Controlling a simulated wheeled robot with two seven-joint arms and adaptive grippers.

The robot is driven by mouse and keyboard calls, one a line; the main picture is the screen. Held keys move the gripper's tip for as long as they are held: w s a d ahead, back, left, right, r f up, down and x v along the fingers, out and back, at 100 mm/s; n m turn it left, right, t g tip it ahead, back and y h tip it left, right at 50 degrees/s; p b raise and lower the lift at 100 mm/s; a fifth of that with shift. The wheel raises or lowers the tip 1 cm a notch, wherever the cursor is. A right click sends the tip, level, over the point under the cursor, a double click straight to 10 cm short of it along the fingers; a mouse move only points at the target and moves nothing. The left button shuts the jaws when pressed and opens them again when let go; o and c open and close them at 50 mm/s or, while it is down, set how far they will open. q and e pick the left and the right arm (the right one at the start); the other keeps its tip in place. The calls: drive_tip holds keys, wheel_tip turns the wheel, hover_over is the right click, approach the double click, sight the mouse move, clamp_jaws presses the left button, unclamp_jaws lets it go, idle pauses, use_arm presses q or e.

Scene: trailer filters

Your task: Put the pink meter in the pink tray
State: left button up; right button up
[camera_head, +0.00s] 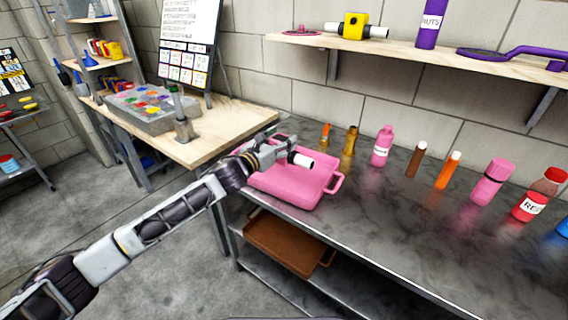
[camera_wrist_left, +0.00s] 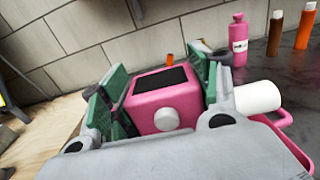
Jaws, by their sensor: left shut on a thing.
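The pink meter (camera_wrist_left: 166,103) is a pink box with a black display, a white knob and white pipe ends. My left gripper (camera_head: 272,150) is shut on it, with a green-padded finger on each side in the left wrist view. In the head view one white pipe end (camera_head: 301,160) sticks out to the right of the gripper. The pink tray (camera_head: 296,187) lies on the dark counter, and gripper and meter appear over its back part. I cannot tell whether the meter touches the tray. My right gripper is not in view.
On the counter (camera_head: 385,215), a pink bottle (camera_head: 382,147), brown and orange markers and several more bottles stand right of the tray. A brown tray (camera_head: 287,243) lies on the shelf below. A wooden table (camera_head: 215,140) adjoins at left. A wall shelf (camera_head: 400,52) holds a yellow meter (camera_head: 353,26).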

sight(281, 162)
use_arm(q)
drive_tip(key=shift+f, duration=0.45)
drive_tip(key=shift+f+b, duration=0.7)
drive_tip(key=shift+f, duration=1.75)
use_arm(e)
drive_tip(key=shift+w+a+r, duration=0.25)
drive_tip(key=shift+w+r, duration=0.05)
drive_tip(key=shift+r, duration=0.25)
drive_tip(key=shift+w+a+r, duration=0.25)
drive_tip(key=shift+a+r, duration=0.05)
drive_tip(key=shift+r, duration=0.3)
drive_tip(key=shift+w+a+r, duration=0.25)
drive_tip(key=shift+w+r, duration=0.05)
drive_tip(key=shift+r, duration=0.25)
use_arm(q)
drive_tip(key=shift+f, duration=0.6)
drive_tip(key=shift+f+b, duration=0.35)
drive_tip(key=shift+f, duration=1.1)
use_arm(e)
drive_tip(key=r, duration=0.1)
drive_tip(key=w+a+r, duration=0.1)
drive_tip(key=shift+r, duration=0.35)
